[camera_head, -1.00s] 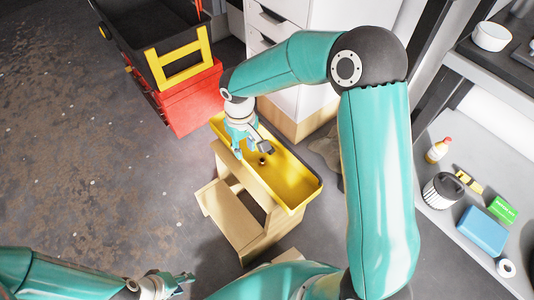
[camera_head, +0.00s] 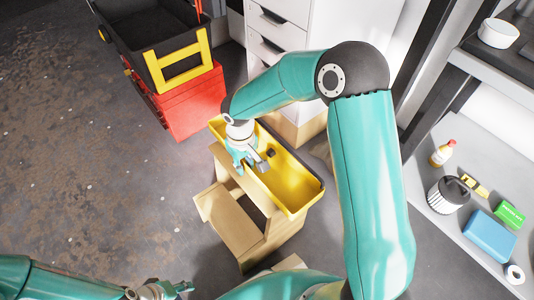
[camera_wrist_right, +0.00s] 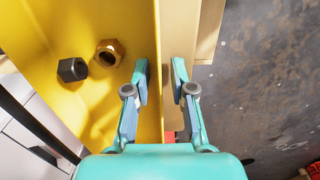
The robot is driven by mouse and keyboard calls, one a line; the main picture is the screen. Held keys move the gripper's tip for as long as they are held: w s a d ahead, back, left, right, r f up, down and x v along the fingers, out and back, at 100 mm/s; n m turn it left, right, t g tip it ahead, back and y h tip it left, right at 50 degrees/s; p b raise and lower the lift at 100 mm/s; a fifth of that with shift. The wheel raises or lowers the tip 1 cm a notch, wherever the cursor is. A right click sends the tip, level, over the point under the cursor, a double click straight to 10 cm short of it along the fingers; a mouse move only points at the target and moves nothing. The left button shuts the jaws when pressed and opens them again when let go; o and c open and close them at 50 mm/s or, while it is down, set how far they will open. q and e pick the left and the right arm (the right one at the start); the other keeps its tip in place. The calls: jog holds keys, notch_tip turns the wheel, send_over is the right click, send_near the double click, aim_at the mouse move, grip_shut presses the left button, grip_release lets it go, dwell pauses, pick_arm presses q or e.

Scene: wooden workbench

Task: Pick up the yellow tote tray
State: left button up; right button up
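The yellow tote tray (camera_head: 293,180) is a long open tray on top of a wooden step stool. A dark nut (camera_wrist_right: 72,69) and a brass nut (camera_wrist_right: 109,53) lie inside it. My right gripper (camera_head: 257,165) is at the tray's left long wall. In the right wrist view my right gripper (camera_wrist_right: 160,75) has one finger inside the tray and one outside, with the wall between them. Gaps show beside the wall, so it looks open. My left gripper (camera_head: 185,288) is low at the bottom left, away from the tray; its finger opening is unclear.
The wooden step stool (camera_head: 228,220) stands under the tray. A red toolbox (camera_head: 188,100) with a black bin is behind left, and a white drawer cabinet (camera_head: 277,40) behind. A grey shelf (camera_head: 430,170) with several items is at right. The floor at left is clear.

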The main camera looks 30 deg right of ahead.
grip_shut()
